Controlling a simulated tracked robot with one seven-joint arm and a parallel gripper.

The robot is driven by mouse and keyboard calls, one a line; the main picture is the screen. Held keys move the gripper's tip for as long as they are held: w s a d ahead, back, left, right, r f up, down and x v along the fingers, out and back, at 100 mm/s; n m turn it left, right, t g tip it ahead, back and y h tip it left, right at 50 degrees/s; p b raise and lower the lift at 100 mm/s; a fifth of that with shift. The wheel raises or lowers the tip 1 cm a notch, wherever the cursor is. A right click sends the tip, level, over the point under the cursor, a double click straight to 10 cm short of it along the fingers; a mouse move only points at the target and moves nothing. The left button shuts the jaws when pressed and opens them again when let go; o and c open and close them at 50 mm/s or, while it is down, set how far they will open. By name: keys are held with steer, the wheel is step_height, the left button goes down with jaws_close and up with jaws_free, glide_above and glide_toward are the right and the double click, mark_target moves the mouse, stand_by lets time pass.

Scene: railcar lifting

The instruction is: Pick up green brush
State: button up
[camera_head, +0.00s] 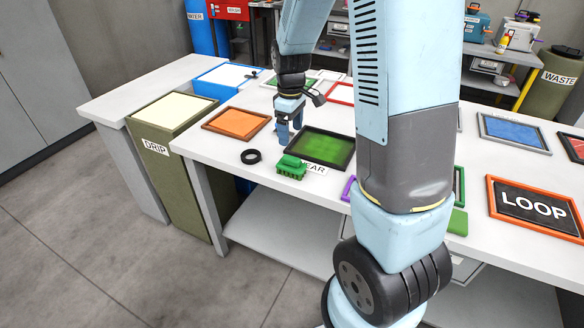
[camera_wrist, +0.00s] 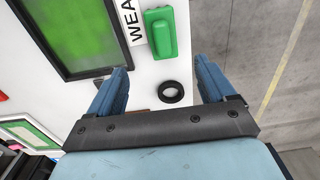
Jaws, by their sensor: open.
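The green brush (camera_head: 291,166) lies on the white table near its front edge, beside the black-framed green panel and the "WEAR" label. In the wrist view the green brush (camera_wrist: 161,33) lies ahead of the fingers, top centre, with its full upper side visible. My gripper (camera_head: 289,133) is over the table, behind the brush in the head view. In the wrist view my gripper (camera_wrist: 161,79) has its two blue fingers spread apart with nothing between them but table and a black ring. The brush is not touched by the fingers.
The black ring (camera_head: 251,156) lies left of the brush. The black-framed green panel (camera_head: 321,146) and an orange panel (camera_head: 237,123) are nearby on the table. The drip bin (camera_head: 171,150) stands at the table's left end. Several other framed panels lie right.

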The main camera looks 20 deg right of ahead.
mark_target(291, 158)
step_height(291, 158, down, 7)
steer(key=shift+r, duration=0.2)
steer(key=shift+s+f, duration=0.15)
steer(key=shift+f, duration=1.35)
steer(key=shift+s+f, duration=0.15)
steer(key=shift+f, duration=1.3)
steer(key=c, duration=1.3)
steer(key=shift+r, duration=0.15)
